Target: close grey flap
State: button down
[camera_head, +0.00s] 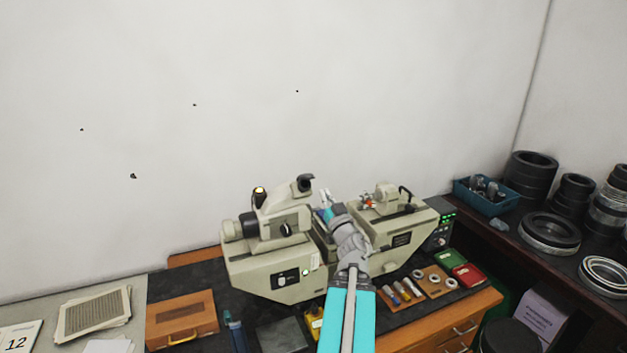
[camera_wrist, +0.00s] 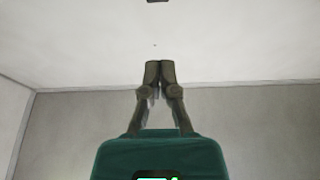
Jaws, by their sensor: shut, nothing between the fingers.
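My gripper (camera_head: 326,196) is up between the two cream-grey halves of the bench machine (camera_head: 275,270), small and partly hidden by my wrist in the head view. In the wrist view my gripper (camera_wrist: 160,70) has its two dark fingers together, with nothing between them. It points at bare wall and ceiling there. I cannot make out a grey flap for certain in either view. The machine's left half carries an eyepiece-like head (camera_head: 304,184). Its right half carries a small cream unit (camera_head: 384,197). My arm hides part of the machine's middle.
A wooden case (camera_head: 181,318) and papers (camera_head: 94,314) lie at the left. A blue bin (camera_head: 487,196) and stacked dark rings (camera_head: 530,178) stand on the right shelf. Red (camera_head: 468,274) and green (camera_head: 450,258) boxes lie at the bench's right. Space above the machine is clear.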

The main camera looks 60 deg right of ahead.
aim_at(313, 177)
jog(key=shift+d+r, duration=0.1)
dwell(0.4)
jog(key=x, duration=0.3)
jog(key=f+p+x, duration=0.1)
jog(key=x, duration=0.5)
jog(key=shift+w+d+f, duration=0.2)
jog(key=shift+w+f, duration=0.1)
jog(key=shift+f, duration=0.1)
jog(key=shift+f+b, duration=0.8)
jog(key=shift+f, duration=0.2)
jog(key=shift+f+b, duration=0.15)
jog(key=shift+b, duration=0.4)
dwell(0.6)
